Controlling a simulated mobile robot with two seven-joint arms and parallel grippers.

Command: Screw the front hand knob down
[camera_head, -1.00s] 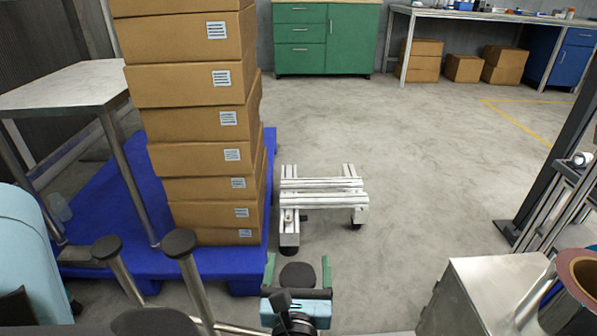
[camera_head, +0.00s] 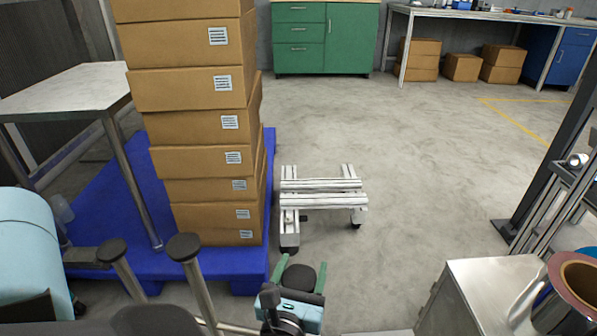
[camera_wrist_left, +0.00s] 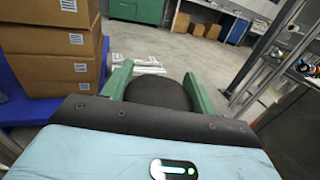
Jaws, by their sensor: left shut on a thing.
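My left gripper (camera_head: 303,264) is at the bottom centre of the head view, with a light blue body and two green fingers. It is shut on a dark, round hand knob (camera_head: 299,277), with one finger on each side. The same knob (camera_wrist_left: 159,94) fills the gap between the green fingers of the left gripper (camera_wrist_left: 157,74) in the left wrist view. The knob's underside and its thread are hidden. My right gripper is not in view.
Two metal posts with dark round caps (camera_head: 183,247) stand left of the gripper. A blue pallet (camera_head: 115,215) bears stacked cardboard boxes (camera_head: 215,190). A low white slatted stand (camera_head: 323,200) is ahead. A metal cabinet (camera_head: 490,300) stands at right.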

